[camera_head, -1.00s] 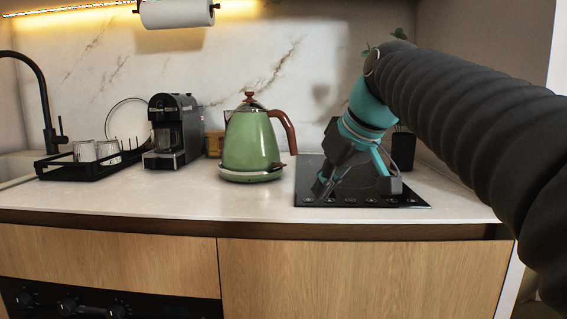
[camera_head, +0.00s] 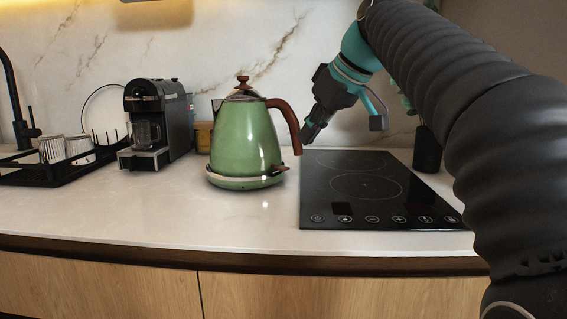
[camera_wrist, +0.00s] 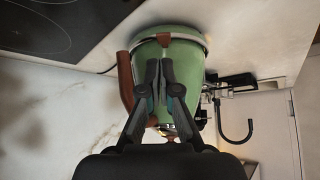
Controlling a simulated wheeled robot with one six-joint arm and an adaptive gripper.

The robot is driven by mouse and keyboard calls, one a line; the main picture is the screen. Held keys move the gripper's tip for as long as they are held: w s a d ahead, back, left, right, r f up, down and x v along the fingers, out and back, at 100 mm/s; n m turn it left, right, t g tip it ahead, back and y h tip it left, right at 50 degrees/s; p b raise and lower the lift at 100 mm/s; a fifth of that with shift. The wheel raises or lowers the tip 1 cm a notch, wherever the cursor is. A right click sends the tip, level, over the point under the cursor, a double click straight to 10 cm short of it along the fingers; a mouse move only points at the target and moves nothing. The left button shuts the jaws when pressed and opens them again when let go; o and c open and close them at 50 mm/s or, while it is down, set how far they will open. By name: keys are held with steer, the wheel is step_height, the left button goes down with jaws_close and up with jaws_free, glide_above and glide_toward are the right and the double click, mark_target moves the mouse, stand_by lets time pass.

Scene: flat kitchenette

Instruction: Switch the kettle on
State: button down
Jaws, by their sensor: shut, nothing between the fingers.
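The green kettle (camera_head: 245,139) stands upright on its base (camera_head: 245,181) on the counter, left of the hob. Its brown handle (camera_head: 287,122) faces right, and a small brown lever (camera_head: 280,169) sticks out low on the right side. My gripper (camera_head: 306,138) is shut and empty, pointing down just right of the handle. In the wrist view my gripper (camera_wrist: 165,66) is in front of the kettle (camera_wrist: 184,60), beside the handle (camera_wrist: 125,80). The lever (camera_wrist: 164,40) shows just beyond the fingertips. I cannot tell whether the fingers touch the kettle.
A black hob (camera_head: 365,185) lies right of the kettle, with a dark pot (camera_head: 427,150) behind it. A coffee machine (camera_head: 157,120) and a black dish rack (camera_head: 60,172) with cups stand to the left. The counter in front of the kettle is clear.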

mark_target(283, 167)
steer(key=shift+a, duration=0.25)
steer(key=b+x, duration=0.1)
steer(key=x, duration=0.4)
steer(key=shift+a+f+b, duration=0.1)
steer(key=shift+f+b, duration=0.2)
steer(key=shift+b, duration=0.05)
steer(key=shift+w+a+f+b, duration=0.3)
steer(key=shift+f+b, duration=0.05)
steer(key=shift+f, duration=0.15)
